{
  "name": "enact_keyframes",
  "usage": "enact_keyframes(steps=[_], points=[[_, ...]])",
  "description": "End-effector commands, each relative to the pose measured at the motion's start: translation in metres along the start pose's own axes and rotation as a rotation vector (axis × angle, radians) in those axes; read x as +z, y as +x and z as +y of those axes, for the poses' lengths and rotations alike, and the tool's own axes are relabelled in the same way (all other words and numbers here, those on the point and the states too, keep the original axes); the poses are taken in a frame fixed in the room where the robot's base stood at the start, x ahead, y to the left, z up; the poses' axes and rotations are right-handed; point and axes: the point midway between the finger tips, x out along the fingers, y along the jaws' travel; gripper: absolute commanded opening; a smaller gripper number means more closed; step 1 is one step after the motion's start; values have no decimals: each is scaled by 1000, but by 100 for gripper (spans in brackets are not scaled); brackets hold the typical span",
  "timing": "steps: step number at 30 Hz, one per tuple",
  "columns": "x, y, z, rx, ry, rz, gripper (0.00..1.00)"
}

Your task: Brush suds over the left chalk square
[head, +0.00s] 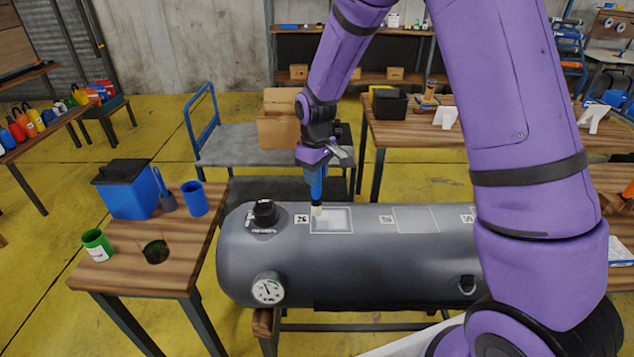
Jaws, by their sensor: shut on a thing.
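A second chalk square (415,219) to the right shows plain grey inside. My gripper (316,166) is shut on a brush with a blue handle (315,185) and pale bristles (316,211). The brush points down, its tip at the left part of the left square. I cannot tell for sure whether it touches.
A wooden table (185,262) at left holds a blue box with a black lid (126,189), a blue cup (195,198) and a green can (97,244). A black valve (264,213) and a gauge (268,289) sit on the tube's left end. A grey cart (235,147) stands behind.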

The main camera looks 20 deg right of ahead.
Motion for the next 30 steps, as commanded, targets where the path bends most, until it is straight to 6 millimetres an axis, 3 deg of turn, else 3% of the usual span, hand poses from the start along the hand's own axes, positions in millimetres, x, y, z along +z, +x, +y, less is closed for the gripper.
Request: enact_keyframes(steps=[12, 30], points=[[-3, -35, -1, 1, 1, 2, 1], [-3, -37, -1, 0, 1, 0, 1]])
